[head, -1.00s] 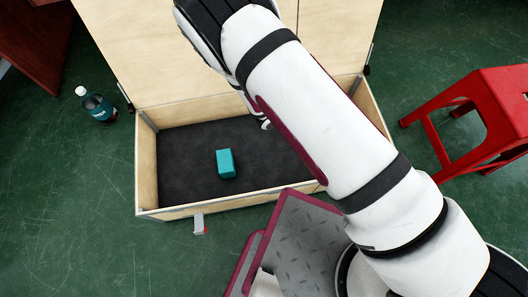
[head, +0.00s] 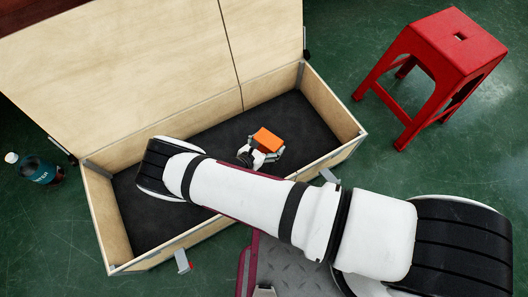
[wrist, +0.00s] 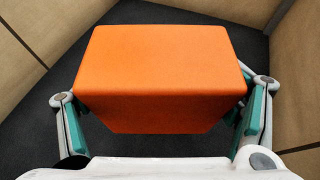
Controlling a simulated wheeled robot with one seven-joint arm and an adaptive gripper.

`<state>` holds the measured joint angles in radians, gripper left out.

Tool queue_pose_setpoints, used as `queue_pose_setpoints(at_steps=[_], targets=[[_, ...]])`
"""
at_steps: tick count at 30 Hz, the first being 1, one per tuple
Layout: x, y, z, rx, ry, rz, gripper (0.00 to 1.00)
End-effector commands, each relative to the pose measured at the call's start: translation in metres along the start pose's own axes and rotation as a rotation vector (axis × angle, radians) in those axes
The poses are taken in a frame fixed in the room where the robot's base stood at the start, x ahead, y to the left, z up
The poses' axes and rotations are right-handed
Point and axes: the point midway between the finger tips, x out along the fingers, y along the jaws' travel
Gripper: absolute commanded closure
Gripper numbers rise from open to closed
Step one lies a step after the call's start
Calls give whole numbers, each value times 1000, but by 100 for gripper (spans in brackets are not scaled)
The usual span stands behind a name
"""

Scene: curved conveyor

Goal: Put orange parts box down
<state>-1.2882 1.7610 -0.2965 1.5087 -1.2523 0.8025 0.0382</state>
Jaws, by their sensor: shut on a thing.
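An orange parts box (head: 267,139) is held in my gripper (head: 264,153), inside the right half of an open wooden case (head: 106,222) with a dark lining. In the wrist view the orange box (wrist: 160,65) fills the middle, with the teal-padded fingers of my gripper (wrist: 162,115) closed on its left and right sides. The dark floor of the case shows around the box. I cannot tell whether the box touches that floor or hangs a little above it.
The case's raised lid (head: 130,70) stands behind it. A red stool (head: 458,45) stands at the right and a dark bottle (head: 38,171) at the left, both on the green floor. Dark lining right of the box (head: 305,112) is clear. My arm covers the case's front middle.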

Motion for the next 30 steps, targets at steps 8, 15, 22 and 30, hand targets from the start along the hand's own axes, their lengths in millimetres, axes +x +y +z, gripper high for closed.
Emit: queue_pose_setpoints(at_steps=[8,15,22,30], targets=[[11,0,-22,0,-1,-1,56],[24,0,-48,0,-2,0,56],[23,0,-47,0,-2,0,56],[24,0,-51,0,0,0,0]])
